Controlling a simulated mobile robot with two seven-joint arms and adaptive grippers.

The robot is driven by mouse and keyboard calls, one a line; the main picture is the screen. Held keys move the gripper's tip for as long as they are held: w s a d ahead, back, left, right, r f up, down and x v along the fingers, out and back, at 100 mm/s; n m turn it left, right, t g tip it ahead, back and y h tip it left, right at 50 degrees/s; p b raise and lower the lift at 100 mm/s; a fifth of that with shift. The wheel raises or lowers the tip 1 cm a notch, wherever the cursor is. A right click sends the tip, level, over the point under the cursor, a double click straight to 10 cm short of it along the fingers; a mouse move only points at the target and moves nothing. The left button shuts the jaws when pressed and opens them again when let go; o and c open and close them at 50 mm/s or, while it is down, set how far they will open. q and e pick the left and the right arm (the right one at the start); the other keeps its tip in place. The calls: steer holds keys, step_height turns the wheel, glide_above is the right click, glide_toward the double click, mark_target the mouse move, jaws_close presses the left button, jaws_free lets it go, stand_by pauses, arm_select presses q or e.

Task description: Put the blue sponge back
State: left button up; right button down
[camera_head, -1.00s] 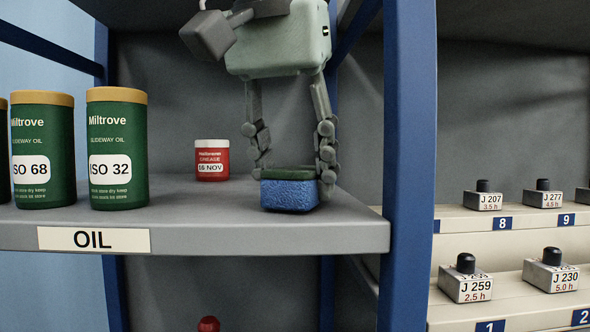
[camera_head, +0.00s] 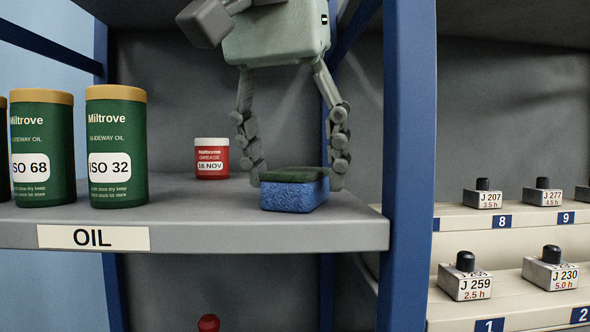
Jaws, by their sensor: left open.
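The blue sponge (camera_head: 296,196), with a dark green top face, rests on the grey shelf (camera_head: 205,236) labelled OIL, near its right end and front edge. My left gripper (camera_head: 296,178) points down from above, with one finger on each side of the sponge. The fingers are open and spread wider than the sponge. My right gripper is not in view.
Green oil tins (camera_head: 117,147) stand at the shelf's left. A red tub with a white lid (camera_head: 212,160) stands behind, at mid shelf. A blue upright post (camera_head: 408,170) bounds the right side. Beyond it, a rack holds several labelled blocks (camera_head: 465,277). The front middle of the shelf is clear.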

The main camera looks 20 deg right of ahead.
arm_select(q)
steer(key=v, duration=1.1)
steer(key=shift+s+r, duration=0.1)
